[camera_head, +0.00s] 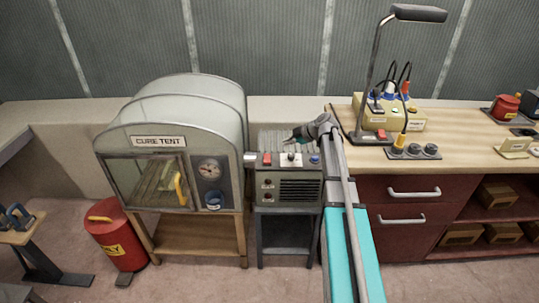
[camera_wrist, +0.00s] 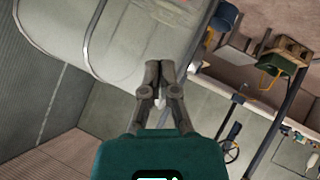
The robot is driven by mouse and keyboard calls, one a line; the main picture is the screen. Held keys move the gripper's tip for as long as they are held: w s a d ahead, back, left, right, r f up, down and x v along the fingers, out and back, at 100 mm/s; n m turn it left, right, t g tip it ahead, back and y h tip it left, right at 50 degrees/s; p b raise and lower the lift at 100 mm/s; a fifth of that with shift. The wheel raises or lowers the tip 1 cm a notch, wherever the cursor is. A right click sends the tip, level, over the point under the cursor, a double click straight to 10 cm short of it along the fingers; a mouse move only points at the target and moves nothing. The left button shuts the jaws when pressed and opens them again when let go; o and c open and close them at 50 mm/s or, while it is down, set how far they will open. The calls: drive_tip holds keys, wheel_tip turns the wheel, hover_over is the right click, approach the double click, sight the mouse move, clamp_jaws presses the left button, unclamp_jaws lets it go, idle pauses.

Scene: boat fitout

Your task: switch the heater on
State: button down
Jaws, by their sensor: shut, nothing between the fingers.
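The heater (camera_head: 298,189) is a grey box with a dark grille, standing on a small grey stand beside the cure tent. Along its top front edge are a red switch (camera_head: 267,159), a pale knob (camera_head: 291,159) and a blue button (camera_head: 315,160). The switch's position is too small to tell. My gripper (camera_head: 288,141) points left above the heater's ribbed top, behind the controls; I cannot tell whether it touches the top. In the wrist view my gripper (camera_wrist: 158,66) is shut and empty, in front of the pale tent. The heater is not recognisable there.
The cure tent (camera_head: 119,142) stands close on the heater's left. A wooden workbench (camera_head: 470,150) with a lamp (camera_head: 418,14), a yellow power box (camera_head: 409,124) and a grey socket strip (camera_head: 415,153) is on the right. A red bin (camera_head: 113,240) stands on the floor at left.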

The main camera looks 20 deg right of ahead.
drive_tip(key=shift+f, duration=0.1)
drive_tip(key=b, duration=0.7)
hover_over(270, 158)
drive_tip(key=s, duration=0.2)
drive_tip(key=f, duration=0.4)
drive_tip(key=a+f, duration=0.1)
drive_tip(key=f, duration=0.1)
drive_tip(key=shift+w+f, duration=0.25)
drive_tip(key=shift+f, duration=0.05)
drive_tip(key=shift+w+d+f+b, duration=0.2)
drive_tip(key=shift+w+f+b, duration=0.2)
drive_tip(key=shift+f+b, duration=0.4)
drive_tip(key=shift+w+d+f+b, duration=0.2)
drive_tip(key=shift+w+f+b, duration=0.2)
drive_tip(key=shift+f+b, duration=0.3)
